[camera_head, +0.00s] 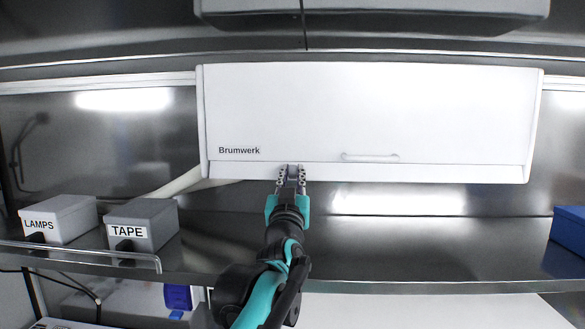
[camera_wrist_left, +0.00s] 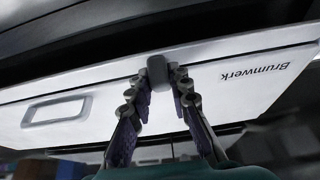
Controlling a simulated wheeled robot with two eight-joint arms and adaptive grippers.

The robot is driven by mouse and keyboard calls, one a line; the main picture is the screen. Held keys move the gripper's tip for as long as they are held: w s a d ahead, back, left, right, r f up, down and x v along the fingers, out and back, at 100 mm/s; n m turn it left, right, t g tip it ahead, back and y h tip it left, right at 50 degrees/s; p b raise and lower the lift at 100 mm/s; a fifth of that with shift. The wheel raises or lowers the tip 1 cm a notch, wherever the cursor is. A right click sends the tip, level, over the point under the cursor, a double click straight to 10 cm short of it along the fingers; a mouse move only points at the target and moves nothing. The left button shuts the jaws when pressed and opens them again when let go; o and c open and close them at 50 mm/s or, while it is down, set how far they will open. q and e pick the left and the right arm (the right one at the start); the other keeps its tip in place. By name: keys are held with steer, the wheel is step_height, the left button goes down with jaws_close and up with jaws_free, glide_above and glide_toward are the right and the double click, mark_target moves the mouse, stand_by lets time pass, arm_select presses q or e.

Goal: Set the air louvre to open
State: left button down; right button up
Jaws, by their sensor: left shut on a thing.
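A white wall unit marked Brumwerk (camera_head: 370,105) hangs above the shelf. A narrow white strip, seemingly the louvre (camera_head: 430,173), runs along its lower edge; I cannot tell how far it is tilted. My left gripper (camera_head: 291,172) reaches up to this edge, below and right of the lettering. In the left wrist view its fingers (camera_wrist_left: 160,88) are shut on a small grey tab (camera_wrist_left: 157,71) at the unit's edge. The fingers hide part of the tab, and it is hidden in the head view. My right gripper is not in view.
A pale bar handle (camera_head: 370,157) is on the unit's front, right of my gripper. Grey boxes labelled LAMPS (camera_head: 58,217) and TAPE (camera_head: 143,224) stand on the metal shelf (camera_head: 400,255) at left. A blue box (camera_head: 569,229) is at the right. The shelf's middle is clear.

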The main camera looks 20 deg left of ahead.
arm_select(q)
steer(key=shift+s+r+g+p, duration=0.1)
steer(key=shift+r+g+p, duration=0.4)
steer(key=shift+g+p, duration=0.45)
steer(key=shift+g, duration=0.35)
steer(key=c, duration=1.4)
jaws_free()
steer(key=v, duration=1.2)
steer(key=shift+f, duration=0.1)
